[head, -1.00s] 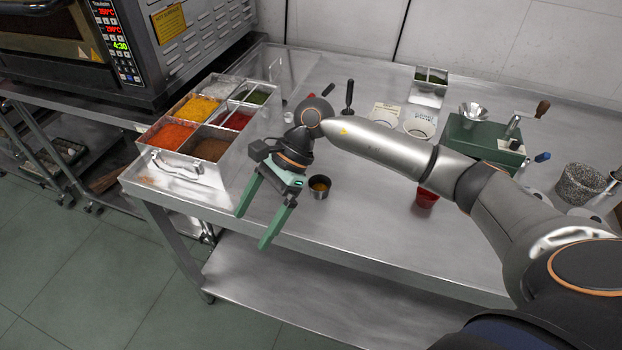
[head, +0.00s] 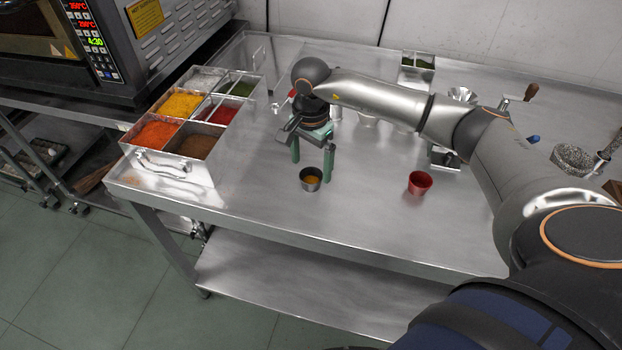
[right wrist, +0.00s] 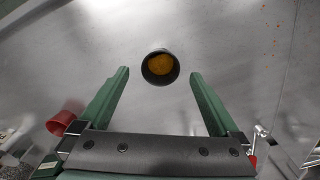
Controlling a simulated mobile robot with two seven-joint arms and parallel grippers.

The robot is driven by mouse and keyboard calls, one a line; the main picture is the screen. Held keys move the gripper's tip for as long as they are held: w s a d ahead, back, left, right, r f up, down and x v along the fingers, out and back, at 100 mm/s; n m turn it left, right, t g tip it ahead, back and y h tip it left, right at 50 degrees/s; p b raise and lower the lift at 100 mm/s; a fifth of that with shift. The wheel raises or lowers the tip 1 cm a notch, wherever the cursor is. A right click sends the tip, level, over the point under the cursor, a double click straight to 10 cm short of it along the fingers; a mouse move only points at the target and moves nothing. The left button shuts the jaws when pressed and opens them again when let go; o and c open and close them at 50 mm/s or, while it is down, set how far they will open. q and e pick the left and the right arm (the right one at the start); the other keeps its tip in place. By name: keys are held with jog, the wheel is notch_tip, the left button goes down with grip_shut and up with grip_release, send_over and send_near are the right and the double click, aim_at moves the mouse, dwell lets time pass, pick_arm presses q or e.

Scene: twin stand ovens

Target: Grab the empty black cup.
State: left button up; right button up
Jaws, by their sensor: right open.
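A small dark cup (head: 311,186) stands upright on the steel table, near its front edge. It is not empty: something orange-yellow lies inside it. My right gripper (head: 312,170) is open and empty, with its green fingers pointing down just behind the cup. In the right wrist view the cup (right wrist: 161,79) is between the lines of the two fingers, at about the level of their tips (right wrist: 160,75). I see no contact with it. My left gripper is not in view.
A red cup (head: 420,183) stands to the right. A metal tray (head: 203,172) of coloured spices is at the left. A metal holder (head: 418,75) with green contents is at the back. The table front around the dark cup is clear.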

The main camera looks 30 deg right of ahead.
aim_at(311, 175)
jog(key=shift+f+p, duration=0.35)
jog(key=shift+f, duration=2)
jog(key=c, duration=1.4)
jog(key=shift+r, duration=0.1)
